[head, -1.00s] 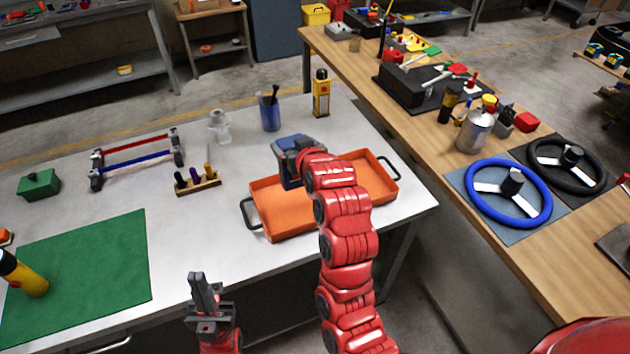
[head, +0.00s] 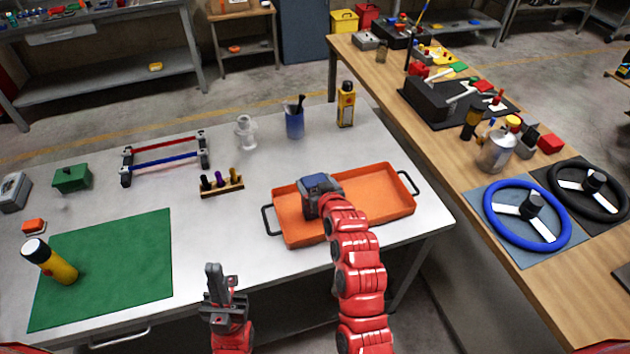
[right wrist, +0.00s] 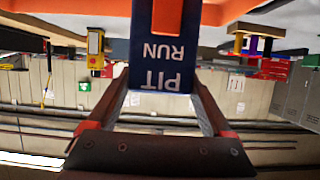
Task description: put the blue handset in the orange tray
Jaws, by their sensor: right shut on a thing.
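The blue handset (head: 320,190) is in my right gripper (head: 327,200), inside the outline of the orange tray's left half. In the right wrist view the blue handset (right wrist: 162,58) shows "PIT RUN" lettering and an orange patch, between the two fingers of my right gripper (right wrist: 160,98). The orange tray (head: 385,205) has dark handles at both ends and is otherwise empty. I cannot tell whether the handset touches its floor. My left gripper (head: 222,284) stands at the table's front edge, away from the tray and empty; its finger gap is unclear.
A green mat (head: 110,265) lies at left. Bare table separates mat and tray. A wooden bench (head: 450,150) runs along the right.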

